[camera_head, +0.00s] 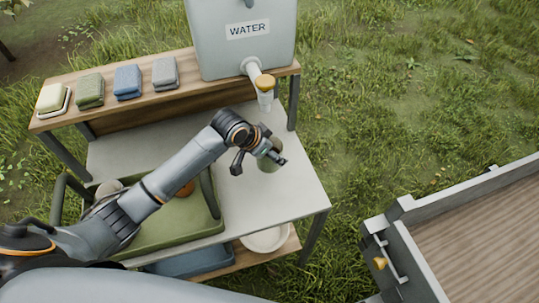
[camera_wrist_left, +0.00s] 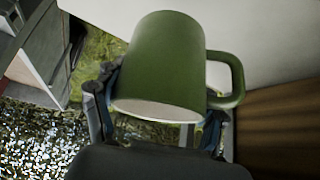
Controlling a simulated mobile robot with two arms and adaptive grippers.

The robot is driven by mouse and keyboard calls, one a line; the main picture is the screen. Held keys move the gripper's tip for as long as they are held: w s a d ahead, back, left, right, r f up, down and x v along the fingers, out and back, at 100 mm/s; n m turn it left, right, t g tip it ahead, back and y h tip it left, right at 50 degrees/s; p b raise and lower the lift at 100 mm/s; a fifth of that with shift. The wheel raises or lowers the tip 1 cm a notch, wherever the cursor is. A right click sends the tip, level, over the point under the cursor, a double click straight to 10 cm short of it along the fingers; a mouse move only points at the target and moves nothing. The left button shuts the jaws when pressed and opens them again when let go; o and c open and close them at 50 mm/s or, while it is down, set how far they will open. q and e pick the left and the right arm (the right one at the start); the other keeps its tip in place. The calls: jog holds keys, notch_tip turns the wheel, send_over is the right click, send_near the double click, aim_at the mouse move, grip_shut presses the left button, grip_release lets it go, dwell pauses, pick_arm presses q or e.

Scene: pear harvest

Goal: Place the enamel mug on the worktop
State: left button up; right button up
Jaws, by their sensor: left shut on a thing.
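The green enamel mug (camera_head: 268,164) is at my left gripper (camera_head: 260,160), over the right part of the pale worktop (camera_head: 260,205). In the left wrist view the mug (camera_wrist_left: 168,58) fills the middle, its pale rim towards the camera and its handle to the right. The left gripper's fingers (camera_wrist_left: 155,115) are shut around it from both sides. The gripper hides part of the mug in the head view. I cannot tell whether its base touches the worktop. My right gripper is not in view.
A water container (camera_head: 240,45) with a tap (camera_head: 264,85) stands on the wooden shelf (camera_head: 190,98) behind. Several sponges or soap blocks (camera_head: 127,81) line that shelf. A green tray (camera_head: 185,222) covers the worktop's left part. A white basin (camera_head: 267,239) sits below. The worktop's right front is clear.

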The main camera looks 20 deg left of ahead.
pick_arm(q)
jog(key=w+f, duration=0.1)
jog(key=a+f, duration=0.1)
jog(key=w+f, duration=0.1)
jog(key=f, duration=0.1)
jog(key=shift+w+a, duration=0.2)
jog(key=shift+w, duration=0.15)
jog(key=shift+w+a+f, duration=0.15)
jog(key=shift+w+f, duration=0.1)
jog(key=shift+f, duration=0.15)
notch_tip(320, 180, down, 4)
jog(key=shift+w+a+r+p, duration=0.1)
jog(key=shift+w+r+p, duration=0.05)
jog(key=shift+r+p, duration=0.15)
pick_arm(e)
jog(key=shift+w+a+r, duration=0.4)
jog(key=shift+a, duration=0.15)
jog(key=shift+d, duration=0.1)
pick_arm(q)
jog(key=shift+f, duration=0.2)
jog(key=o, duration=1.3)
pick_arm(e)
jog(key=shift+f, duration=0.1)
